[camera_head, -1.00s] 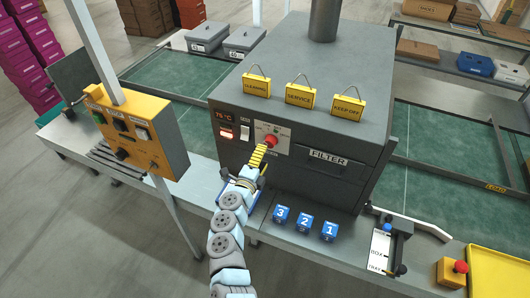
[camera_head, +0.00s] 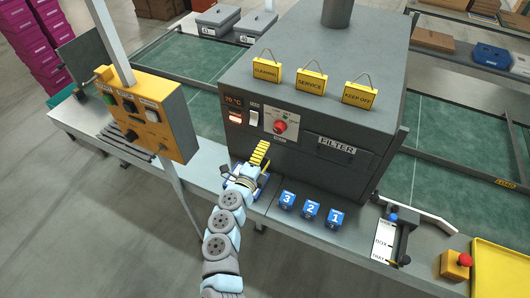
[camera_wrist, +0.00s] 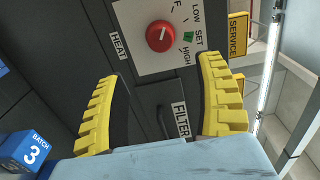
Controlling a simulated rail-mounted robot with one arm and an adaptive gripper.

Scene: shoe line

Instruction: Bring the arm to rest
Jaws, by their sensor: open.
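My gripper (camera_head: 261,152) has yellow ribbed fingers and is in front of the grey oven-like machine (camera_head: 335,75), below and left of its red knob (camera_head: 281,127). In the wrist view my gripper (camera_wrist: 158,75) is open, its fingers spread apart with nothing between them. The red knob (camera_wrist: 160,36) is beyond the fingertips, apart from them, on a pale plate marked LOW, SET and HIGH. My arm reaches up from the bottom of the head view.
Blue blocks numbered 3 (camera_head: 287,200), 2 (camera_head: 310,209) and 1 (camera_head: 335,218) stand on the bench right of my gripper. A yellow control box (camera_head: 142,120) on a post stands left. Yellow signs (camera_head: 311,82) hang on the machine. A red-button box (camera_head: 456,264) is at lower right.

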